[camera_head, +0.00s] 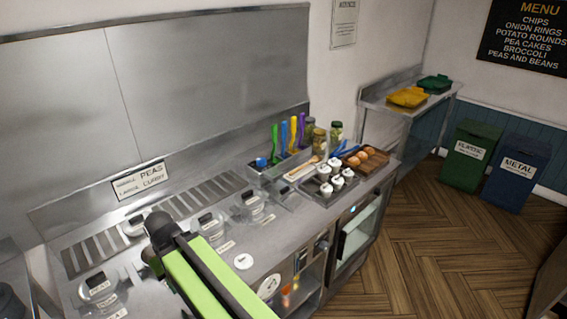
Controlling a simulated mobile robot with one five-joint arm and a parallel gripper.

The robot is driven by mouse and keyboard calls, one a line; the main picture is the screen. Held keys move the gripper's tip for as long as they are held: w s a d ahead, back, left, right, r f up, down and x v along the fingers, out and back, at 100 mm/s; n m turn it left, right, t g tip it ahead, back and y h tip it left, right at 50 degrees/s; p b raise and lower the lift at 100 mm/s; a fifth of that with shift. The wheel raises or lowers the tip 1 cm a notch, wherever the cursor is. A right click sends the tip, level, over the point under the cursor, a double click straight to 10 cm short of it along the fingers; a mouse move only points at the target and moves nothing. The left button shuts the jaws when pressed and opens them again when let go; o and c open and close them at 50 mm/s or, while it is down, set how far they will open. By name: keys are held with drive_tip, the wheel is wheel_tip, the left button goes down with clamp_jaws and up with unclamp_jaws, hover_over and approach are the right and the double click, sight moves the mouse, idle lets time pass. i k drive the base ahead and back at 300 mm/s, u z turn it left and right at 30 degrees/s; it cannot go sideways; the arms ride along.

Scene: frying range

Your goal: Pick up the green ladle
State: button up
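A green upright handle (275,139), which looks like the green ladle, stands in a metal holder (262,178) at the back of the counter. Blue, yellow and purple handles stand close to its right. The lower part of the green one is hidden in the holder. My green and black arm reaches up from the bottom edge, left of the holder and well apart from it. My gripper does not show; the arm's visible end is a dark joint.
Lidded containers (252,206) sit in the counter left of the holder. Right of it are jars (336,131), a tray of white-topped pots (327,192) and a wooden tray of brown rounds (381,157). A side table (375,92) and two bins (470,153) stand farther right; the wooden floor is clear.

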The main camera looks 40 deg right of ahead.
sight(274, 126)
drive_tip(key=z, duration=0.1)
drive_tip(key=k, duration=0.15)
drive_tip(key=u, duration=3)
drive_tip(key=k, duration=2.2)
drive_tip(key=z, duration=1.2)
drive_tip(key=i, duration=1)
